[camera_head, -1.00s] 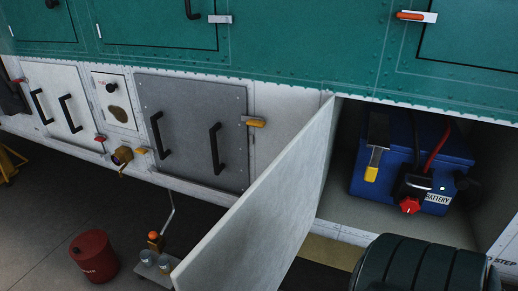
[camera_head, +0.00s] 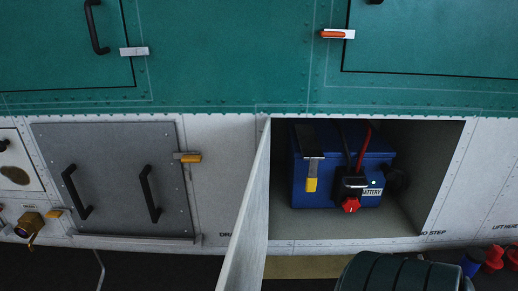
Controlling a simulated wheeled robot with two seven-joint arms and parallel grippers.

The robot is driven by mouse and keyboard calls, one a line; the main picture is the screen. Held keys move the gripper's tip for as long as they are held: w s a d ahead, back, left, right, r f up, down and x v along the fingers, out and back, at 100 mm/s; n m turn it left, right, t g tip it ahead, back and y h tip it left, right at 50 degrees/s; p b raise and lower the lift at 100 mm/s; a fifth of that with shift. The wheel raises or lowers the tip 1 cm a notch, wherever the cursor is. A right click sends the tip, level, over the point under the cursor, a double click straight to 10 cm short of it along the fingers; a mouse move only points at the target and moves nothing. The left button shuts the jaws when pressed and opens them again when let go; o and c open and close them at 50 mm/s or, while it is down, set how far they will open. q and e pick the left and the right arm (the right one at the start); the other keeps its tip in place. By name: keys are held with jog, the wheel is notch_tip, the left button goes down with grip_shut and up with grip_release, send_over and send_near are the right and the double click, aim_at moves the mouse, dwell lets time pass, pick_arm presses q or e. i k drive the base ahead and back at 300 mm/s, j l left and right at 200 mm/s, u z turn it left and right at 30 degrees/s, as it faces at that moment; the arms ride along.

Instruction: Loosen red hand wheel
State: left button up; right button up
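The red hand wheel (camera_head: 350,204) is a small knob at the front of a black connector (camera_head: 350,184). The connector sits against the front of a blue battery (camera_head: 310,196) inside an open compartment in the helicopter's side. A red cable and a dark cable rise from the connector. A strap with a yellow end (camera_head: 311,185) hangs down the battery's front left. Neither of my grippers is in view.
The compartment's light grey door (camera_head: 247,215) stands open on the left, jutting toward me. Red and blue items (camera_head: 493,258) are at the lower right. A grey panel with two black handles (camera_head: 110,180) is shut.

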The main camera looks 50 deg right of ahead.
aim_at(351, 205)
jog(key=i+j+z, duration=0.1)
jog(key=z, duration=0.4)
jog(key=i+j+z, duration=0.1)
jog(key=z, duration=0.35)
jog(key=j+z, duration=0.3)
jog(key=z, duration=0.2)
jog(key=j+z, duration=0.3)
jog(key=z, duration=0.15)
jog(key=j+z, duration=0.3)
jog(key=z, duration=0.15)
jog(key=k+j+z, duration=0.1)
jog(key=j+z, duration=0.2)
jog(key=z, duration=0.15)
